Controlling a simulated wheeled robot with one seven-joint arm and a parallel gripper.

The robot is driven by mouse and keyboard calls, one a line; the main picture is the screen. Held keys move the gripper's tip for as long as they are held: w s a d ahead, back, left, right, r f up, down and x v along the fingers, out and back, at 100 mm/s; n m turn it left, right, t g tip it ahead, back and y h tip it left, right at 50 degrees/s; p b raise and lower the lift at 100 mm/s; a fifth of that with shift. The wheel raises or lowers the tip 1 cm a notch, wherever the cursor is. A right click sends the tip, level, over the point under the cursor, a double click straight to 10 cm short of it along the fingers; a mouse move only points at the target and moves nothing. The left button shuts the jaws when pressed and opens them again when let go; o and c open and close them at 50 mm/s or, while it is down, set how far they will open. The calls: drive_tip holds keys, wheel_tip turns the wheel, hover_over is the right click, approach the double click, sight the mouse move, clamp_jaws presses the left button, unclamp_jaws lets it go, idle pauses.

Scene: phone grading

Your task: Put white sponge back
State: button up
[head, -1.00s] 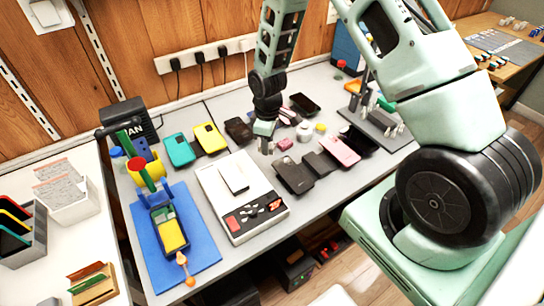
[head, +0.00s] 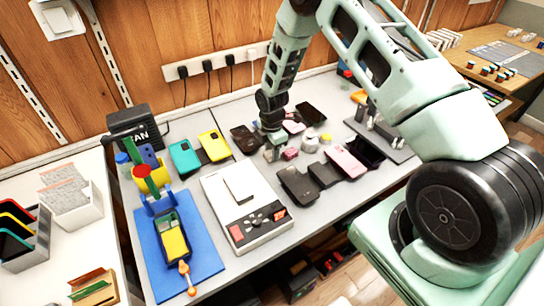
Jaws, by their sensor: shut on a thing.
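My gripper (head: 273,150) is low over the back middle of the grey table, pointing down among the phones. It is shut on a small pale thing that I take to be the white sponge; the fingers hide most of it. A small pink block (head: 290,153) lies just right of the fingertips. A round whitish piece (head: 311,143) and a small yellow piece (head: 326,138) stand further right.
Dark phones (head: 297,184) and a pink phone (head: 345,162) lie in front and to the right. Teal (head: 184,157) and yellow (head: 213,146) phones are to the left. A white device (head: 222,190) and a blue mat (head: 150,250) are nearer. Free tabletop around my gripper is narrow.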

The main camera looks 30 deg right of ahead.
drive_tip(key=shift+f+p, duration=0.3)
drive_tip(key=shift+f, duration=1.35)
drive_tip(key=shift+f, duration=0.15)
drive_tip(key=o, duration=0.9)
